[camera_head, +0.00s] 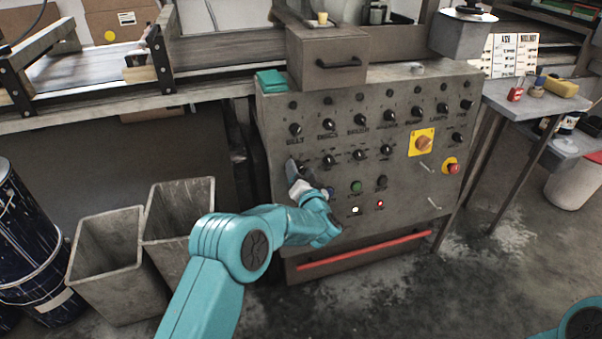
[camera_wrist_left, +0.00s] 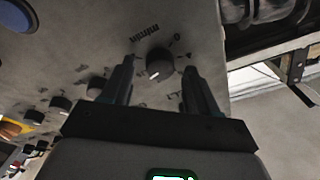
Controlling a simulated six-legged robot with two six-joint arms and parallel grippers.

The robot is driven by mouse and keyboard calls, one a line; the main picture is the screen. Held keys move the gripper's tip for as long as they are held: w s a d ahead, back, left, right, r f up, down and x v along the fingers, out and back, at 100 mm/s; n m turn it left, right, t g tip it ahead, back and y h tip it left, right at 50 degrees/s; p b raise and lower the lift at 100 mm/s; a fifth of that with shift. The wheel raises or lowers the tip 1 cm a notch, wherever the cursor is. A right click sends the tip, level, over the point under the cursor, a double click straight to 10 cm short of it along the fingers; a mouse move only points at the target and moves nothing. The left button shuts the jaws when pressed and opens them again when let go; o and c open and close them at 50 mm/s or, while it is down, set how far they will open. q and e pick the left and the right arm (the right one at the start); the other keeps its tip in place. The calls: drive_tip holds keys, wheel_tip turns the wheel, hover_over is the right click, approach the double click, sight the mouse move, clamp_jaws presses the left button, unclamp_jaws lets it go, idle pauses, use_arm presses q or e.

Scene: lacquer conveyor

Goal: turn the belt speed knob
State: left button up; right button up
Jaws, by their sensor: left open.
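The grey control panel (camera_head: 345,120) carries rows of black knobs. The top-left knob (camera_head: 295,129) has a label under it that seems to read BELT; nothing touches it. My left gripper (camera_head: 293,170) is at the panel's left side, just below that knob, over the left end of the second row. In the left wrist view my left gripper (camera_wrist_left: 160,68) is open, its fingers on either side of a black knob (camera_wrist_left: 160,64) with a white pointer mark.
A yellow-backed switch (camera_head: 422,142) and a red button (camera_head: 453,168) are on the panel's right. A drawer box (camera_head: 326,58) and green cloth (camera_head: 270,82) sit on top. Two grey bins (camera_head: 120,270) stand left. A side table (camera_head: 530,100) is at right.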

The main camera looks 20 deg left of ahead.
use_arm(q)
drive_tip(key=c, duration=1)
drive_tip(key=shift+n, duration=0.3)
